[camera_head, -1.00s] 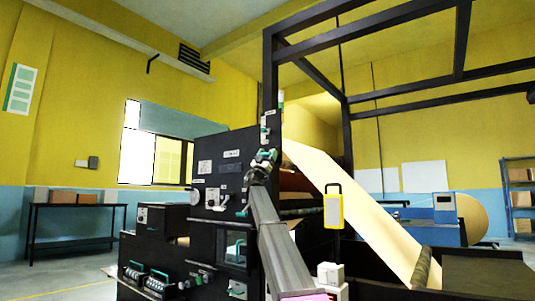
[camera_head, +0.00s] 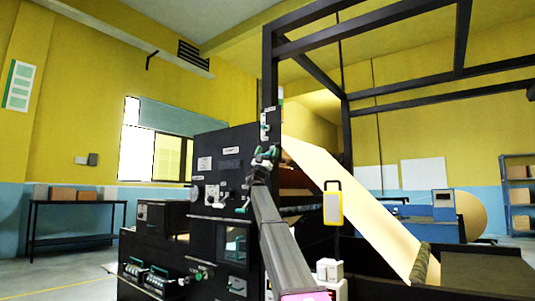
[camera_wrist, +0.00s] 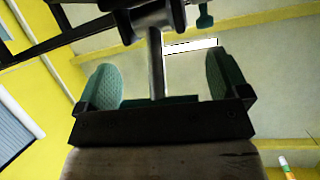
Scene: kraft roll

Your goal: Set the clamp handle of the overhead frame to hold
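The black overhead frame (camera_head: 350,30) stands over the machine, its near post rising from the dark front panel. On that post is a small pale plate with a green-tipped clamp handle (camera_head: 265,126). My gripper (camera_head: 264,155) is just below it in the head view, raised in front of the panel. In the wrist view my gripper (camera_wrist: 162,82) is open, its two green pads wide apart. A grey rod (camera_wrist: 156,62) hanging from a dark hub (camera_wrist: 155,14) lies between the pads, with gaps on both sides. A small green lever (camera_wrist: 205,16) is at upper right. The handle's setting cannot be read.
The panel (camera_head: 228,160) carries several other knobs and green-handled levers close to my arm. A brown paper web (camera_head: 370,215) slopes down at right, behind a yellow-framed hanging unit (camera_head: 333,203). A table (camera_head: 75,207) stands at far left, with open floor before it.

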